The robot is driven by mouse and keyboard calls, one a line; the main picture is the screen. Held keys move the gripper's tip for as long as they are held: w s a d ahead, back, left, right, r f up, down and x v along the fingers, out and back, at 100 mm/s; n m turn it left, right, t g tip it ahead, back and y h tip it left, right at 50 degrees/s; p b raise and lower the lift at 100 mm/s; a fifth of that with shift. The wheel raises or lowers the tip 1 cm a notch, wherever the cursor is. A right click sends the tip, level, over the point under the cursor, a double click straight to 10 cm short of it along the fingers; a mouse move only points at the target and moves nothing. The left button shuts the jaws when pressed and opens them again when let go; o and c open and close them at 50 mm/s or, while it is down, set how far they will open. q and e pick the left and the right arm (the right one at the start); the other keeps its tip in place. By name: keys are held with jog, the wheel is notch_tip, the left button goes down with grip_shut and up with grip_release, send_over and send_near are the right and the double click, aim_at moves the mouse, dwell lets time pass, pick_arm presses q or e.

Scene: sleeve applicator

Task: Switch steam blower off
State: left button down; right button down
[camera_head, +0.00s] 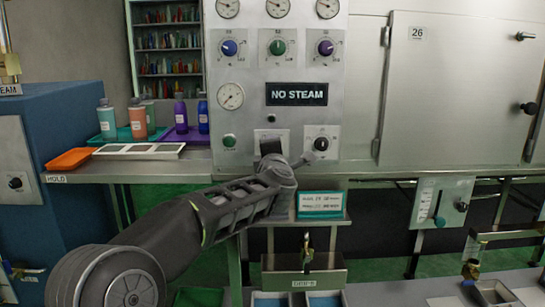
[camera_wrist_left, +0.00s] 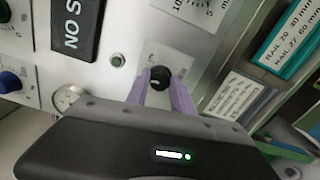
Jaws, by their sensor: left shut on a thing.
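The grey steam panel (camera_head: 252,60) carries a black "NO STEAM" sign (camera_head: 296,94), part of which also shows in the wrist view (camera_wrist_left: 75,30). Below the sign's left end is a small switch plate (camera_head: 270,133). My left gripper (camera_head: 270,147) is at this plate and hides its knob in the head view. In the left wrist view, the purple fingers of my left gripper (camera_wrist_left: 160,88) are shut around a black knob (camera_wrist_left: 160,77). Which setting the knob points to is too small to tell. My right gripper is not in view.
A second black knob (camera_head: 321,143) sits just right, with a green button (camera_head: 229,141) to the left. Blue, green and purple dials are above. Bottles (camera_head: 138,118) and an orange tray (camera_head: 70,158) stand left on the counter (camera_head: 190,168). A teal card (camera_head: 320,205) hangs below.

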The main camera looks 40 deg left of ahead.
pick_arm(q)
jog(key=shift+f+n+b, duration=0.1)
jog(key=shift+n+b, duration=2)
jog(key=shift+n, duration=1.5)
jog(key=c, duration=1.1)
grip_release()
jog(key=v, duration=0.7)
jog(key=shift+s+d, duration=0.3)
